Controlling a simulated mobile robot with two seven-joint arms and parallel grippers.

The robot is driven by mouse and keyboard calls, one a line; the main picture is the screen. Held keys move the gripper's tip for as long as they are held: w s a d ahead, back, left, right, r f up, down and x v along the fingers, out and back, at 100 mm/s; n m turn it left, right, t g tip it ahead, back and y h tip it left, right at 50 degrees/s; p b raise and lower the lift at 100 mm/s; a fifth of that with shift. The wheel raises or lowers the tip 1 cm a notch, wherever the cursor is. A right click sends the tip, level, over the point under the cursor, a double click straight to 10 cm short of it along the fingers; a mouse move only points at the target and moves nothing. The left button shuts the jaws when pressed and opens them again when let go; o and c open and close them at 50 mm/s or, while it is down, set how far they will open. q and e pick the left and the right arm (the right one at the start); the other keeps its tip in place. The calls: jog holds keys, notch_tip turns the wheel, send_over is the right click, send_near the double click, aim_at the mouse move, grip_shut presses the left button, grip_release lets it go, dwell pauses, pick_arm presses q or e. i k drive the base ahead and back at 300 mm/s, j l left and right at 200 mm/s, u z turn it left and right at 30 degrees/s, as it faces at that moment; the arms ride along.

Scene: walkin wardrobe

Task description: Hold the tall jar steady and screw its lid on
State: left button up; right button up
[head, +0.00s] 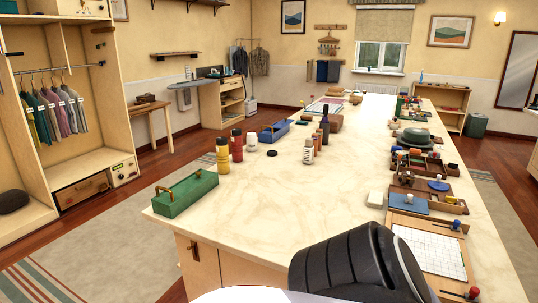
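Several bottles and jars stand upright on the long pale worktop (277,205). A yellow container with a dark top (222,156) and a red one with a dark top (237,146) stand at its left side. A small white-bodied container (251,143) is beside them. A small black disc (272,153), possibly a lid, lies flat between the groups. I cannot tell which container is the tall jar. Neither gripper shows; a dark ribbed part of mine fills the bottom.
A green tool tray (186,195) sits at the near left corner, and a blue one (273,132) stands farther back. Trays with small items (428,192) and a gridded board (430,250) line the right side. The near middle of the worktop is clear.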

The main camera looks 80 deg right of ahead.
aim_at(251, 139)
jog(key=z, duration=2.25)
